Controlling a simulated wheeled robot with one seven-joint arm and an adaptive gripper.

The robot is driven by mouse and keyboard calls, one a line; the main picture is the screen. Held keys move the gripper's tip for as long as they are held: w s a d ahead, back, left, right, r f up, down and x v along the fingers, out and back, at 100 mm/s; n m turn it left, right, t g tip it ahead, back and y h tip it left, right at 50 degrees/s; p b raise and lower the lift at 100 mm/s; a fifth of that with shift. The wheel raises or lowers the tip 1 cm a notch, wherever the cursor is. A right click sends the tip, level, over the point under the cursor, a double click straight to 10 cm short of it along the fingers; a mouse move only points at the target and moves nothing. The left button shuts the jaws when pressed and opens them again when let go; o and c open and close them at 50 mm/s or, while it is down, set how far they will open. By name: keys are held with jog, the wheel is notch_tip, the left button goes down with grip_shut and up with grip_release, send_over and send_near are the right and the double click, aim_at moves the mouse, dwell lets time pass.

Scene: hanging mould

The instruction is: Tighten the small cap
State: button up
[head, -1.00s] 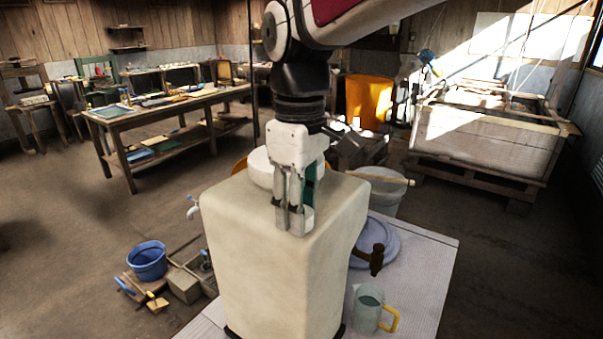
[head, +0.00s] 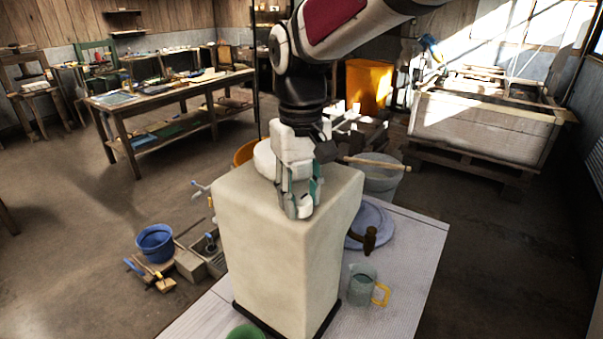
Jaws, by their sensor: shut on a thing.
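A tall cream container (head: 275,255) stands upright on a pale table. A larger white cap (head: 264,158) sits on its top, partly behind my gripper. My gripper (head: 300,208) points down at the top of the container, near its front edge. Its fingers are shut on the small cap (head: 304,207), a pale round piece that shows only in part between and beside the fingertips. The fingers hide most of it, so I cannot tell how far down it sits.
A glass jug with a yellow handle (head: 363,288), a hammer (head: 369,239) and a lilac lid (head: 378,216) are on the pale table (head: 410,262) to the right. A pail (head: 380,182) with a wooden stick across it stands behind. A green round thing (head: 246,332) is at the front edge.

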aim_at(301, 199)
dwell(0.3)
jog(key=o, duration=1.2)
jog(key=shift+c, duration=0.2)
notch_tip(301, 199, up, 12)
